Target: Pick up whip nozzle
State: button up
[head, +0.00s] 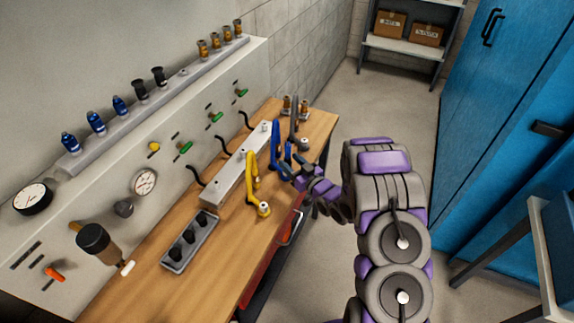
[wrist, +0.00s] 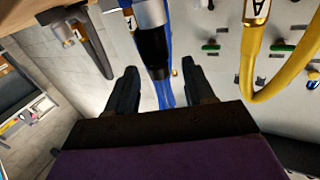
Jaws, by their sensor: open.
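My gripper (head: 289,170) is open beside the front edge of the wooden bench, close to a blue hose tool (head: 276,146). In the wrist view my gripper (wrist: 159,68) has its fingers spread. The blue tool's black collar (wrist: 154,44) and silver end show between or just beyond them; I cannot tell if they touch. A yellow hose tool (head: 252,170) stands to the left, and it also shows at right in the wrist view (wrist: 291,82). A grey hose tool (head: 294,118) is farther back, at left in the wrist view (wrist: 93,45). Which tool is the whip nozzle is not readable.
A pale rack block (head: 225,178) sits behind the tools. A grey tray (head: 178,257) with black fittings is on the bench (head: 150,285). Small fittings line a wall ledge (head: 165,108). Blue cabinets (head: 480,120) stand to the right, with open floor (head: 390,105) between.

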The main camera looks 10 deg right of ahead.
jog(key=shift+x, duration=1.3)
jog(key=shift+c, duration=0.4)
grip_shut()
